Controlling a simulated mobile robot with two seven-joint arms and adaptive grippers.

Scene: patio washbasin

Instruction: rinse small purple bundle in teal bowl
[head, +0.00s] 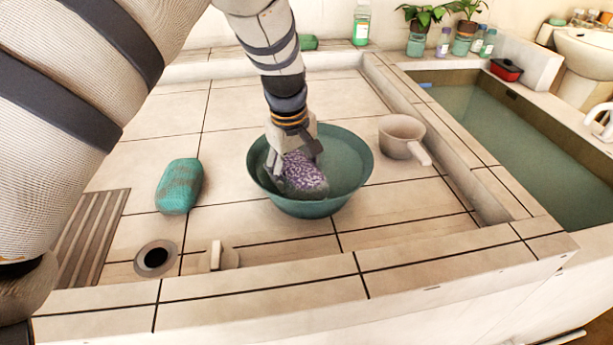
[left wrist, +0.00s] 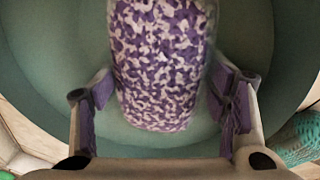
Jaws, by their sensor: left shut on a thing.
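The small purple bundle (head: 302,178), speckled purple and white, is in the teal bowl (head: 318,207), low inside its left part. My left gripper (head: 294,172) reaches down into the bowl and is shut on the bundle. In the left wrist view the bundle (left wrist: 160,65) lies between the two fingers, with the bowl's inside (left wrist: 60,60) around it. The bowl holds what looks like water. Whether the bundle touches the bowl's bottom is hidden. My right gripper is not in view.
A teal bundle (head: 180,186) lies on the tiles left of the bowl. A pale dipper (head: 402,137) stands right of it. A water-filled basin (head: 505,135) is at the right, with bottles and plants behind.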

